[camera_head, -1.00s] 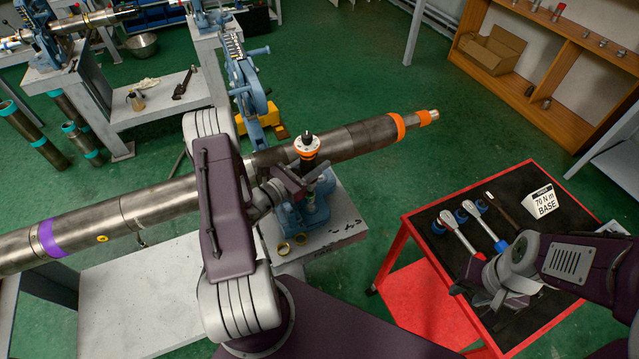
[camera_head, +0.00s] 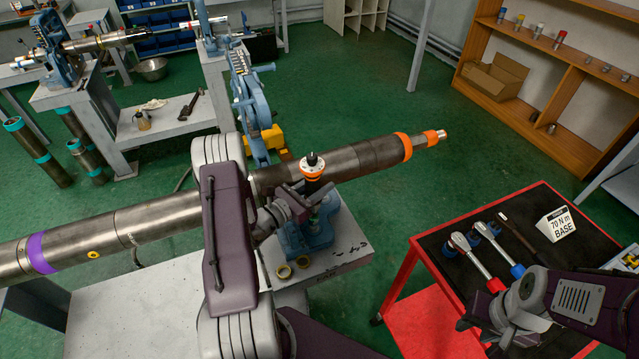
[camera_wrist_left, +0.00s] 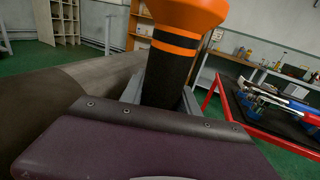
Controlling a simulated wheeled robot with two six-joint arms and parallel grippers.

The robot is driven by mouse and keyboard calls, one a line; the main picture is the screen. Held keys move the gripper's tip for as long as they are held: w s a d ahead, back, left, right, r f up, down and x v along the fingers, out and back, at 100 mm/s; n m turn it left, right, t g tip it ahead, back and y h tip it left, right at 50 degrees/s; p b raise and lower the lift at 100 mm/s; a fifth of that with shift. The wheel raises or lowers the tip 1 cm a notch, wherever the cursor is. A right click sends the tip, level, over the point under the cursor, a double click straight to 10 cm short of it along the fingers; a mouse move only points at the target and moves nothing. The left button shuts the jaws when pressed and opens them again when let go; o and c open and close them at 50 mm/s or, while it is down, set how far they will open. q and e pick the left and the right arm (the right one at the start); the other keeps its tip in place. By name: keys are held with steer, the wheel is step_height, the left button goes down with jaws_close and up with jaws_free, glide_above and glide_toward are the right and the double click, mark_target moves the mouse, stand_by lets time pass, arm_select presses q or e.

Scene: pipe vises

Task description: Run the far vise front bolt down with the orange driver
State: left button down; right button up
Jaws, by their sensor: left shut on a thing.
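The orange driver (camera_head: 312,167) has a black body with orange bands and a white-topped head. It stands upright over the near vise (camera_head: 308,232), beside the large grey pipe (camera_head: 375,155). My left gripper (camera_head: 305,200) is shut on it. In the left wrist view the driver (camera_wrist_left: 170,70) fills the middle, with its orange collar at the top. The driver's lower end and any bolt under it are hidden. Another blue vise (camera_head: 248,100) stands beyond the pipe. My right gripper (camera_head: 478,322) is over the red cart's near edge; its fingers are too unclear to tell whether it is open.
The red cart (camera_head: 408,262) carries torque wrenches (camera_head: 475,258) and a "70 N m BASE" sign (camera_head: 555,224). Two brass rings (camera_head: 292,267) lie on the grey stand (camera_head: 345,262). A wooden shelf (camera_head: 530,125) stands at the back right.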

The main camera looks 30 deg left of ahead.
arm_select(q)
steer(key=shift+f, duration=0.4)
steer(key=shift+f+b, duration=0.35)
steer(key=shift+b, duration=0.1)
steer(key=shift+f+b, duration=0.55)
steer(key=shift+f, duration=0.15)
stand_by(1.4)
steer(key=shift+r+p, duration=0.65)
steer(key=shift+r, duration=0.2)
steer(key=shift+f+b, duration=1.25)
steer(key=shift+f, duration=0.25)
stand_by(2.7)
